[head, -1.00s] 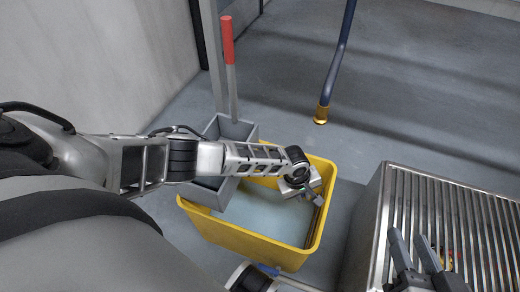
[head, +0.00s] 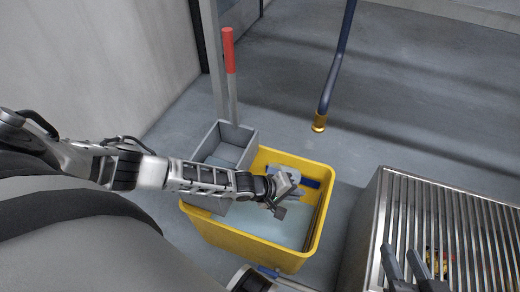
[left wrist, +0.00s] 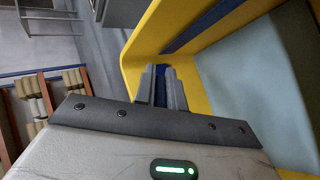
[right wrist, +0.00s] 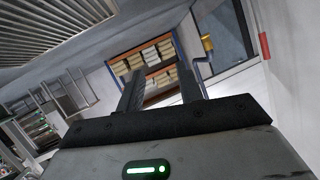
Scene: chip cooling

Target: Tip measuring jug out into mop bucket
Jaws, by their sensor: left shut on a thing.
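The yellow mop bucket (head: 240,243) stands on the floor with pale liquid (head: 255,222) inside and a grey wringer (head: 233,135) with a red-tipped lever. My left gripper (head: 292,192) is over the bucket's right part, shut. Its fingers (left wrist: 160,74) close on a blue part of the measuring jug (left wrist: 161,90), which looks like its handle. In the head view the jug (head: 313,183) shows only as a small blue and pale shape over the bucket, largely hidden by the gripper; its tilt is unclear. My right gripper (head: 401,254) is open and empty over the slatted metal top.
A slatted metal unit (head: 375,215) stands close to the bucket's right. A dark blue pipe with a brass end (head: 320,122) hangs beyond the bucket. A wall (head: 90,60) is at left. Shelves with boxes (right wrist: 150,75) appear far off in the right wrist view. Floor behind is clear.

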